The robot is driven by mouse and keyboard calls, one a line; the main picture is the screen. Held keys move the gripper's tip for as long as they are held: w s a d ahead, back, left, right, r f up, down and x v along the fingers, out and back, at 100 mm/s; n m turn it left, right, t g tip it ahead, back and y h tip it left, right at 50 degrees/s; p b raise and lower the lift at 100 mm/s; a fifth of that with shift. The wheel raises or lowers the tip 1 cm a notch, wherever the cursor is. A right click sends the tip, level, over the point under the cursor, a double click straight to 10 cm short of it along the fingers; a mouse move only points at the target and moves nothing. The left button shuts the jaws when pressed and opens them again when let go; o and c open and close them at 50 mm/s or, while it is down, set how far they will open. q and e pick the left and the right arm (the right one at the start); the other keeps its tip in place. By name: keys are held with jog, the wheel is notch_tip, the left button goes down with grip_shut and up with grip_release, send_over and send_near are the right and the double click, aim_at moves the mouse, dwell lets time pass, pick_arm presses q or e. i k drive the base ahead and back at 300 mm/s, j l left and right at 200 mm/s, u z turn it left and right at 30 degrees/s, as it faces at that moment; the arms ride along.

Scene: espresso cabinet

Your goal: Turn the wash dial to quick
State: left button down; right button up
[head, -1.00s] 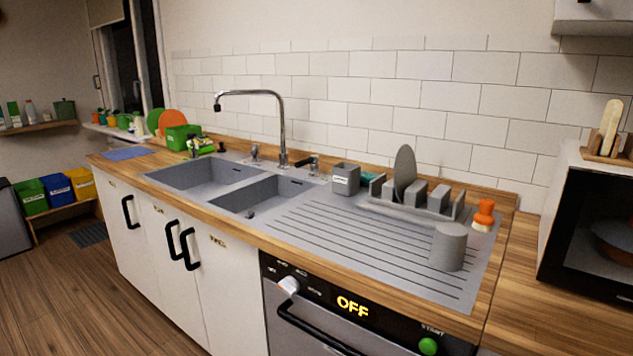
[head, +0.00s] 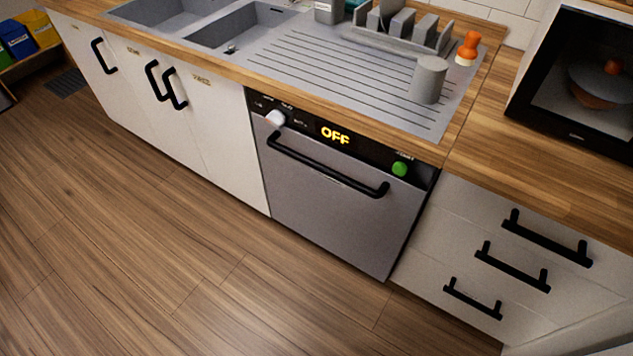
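The white wash dial (head: 275,118) sits at the left end of the black control panel of the dishwasher (head: 320,200). Small printed labels surround the dial, too small to read. The panel's display (head: 335,135) shows OFF in yellow. A green start button (head: 400,169) is at the panel's right end. The dishwasher door is shut, with a black bar handle (head: 325,166) across its top. Neither of my grippers shows in the head view.
A wooden worktop (head: 545,165) runs above the dishwasher. A grey cup (head: 428,80) and an orange brush (head: 467,47) stand on the drainer side. White drawers (head: 470,230) with black handles are to the right. The wooden floor (head: 150,250) in front is clear.

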aim_at(276, 117)
jog(key=i+j+z, duration=0.15)
jog(key=z, duration=0.2)
jog(key=i+j+z, duration=0.1)
jog(key=j+z, duration=0.2)
jog(key=i+j+z, duration=0.1)
jog(key=j+z, duration=0.25)
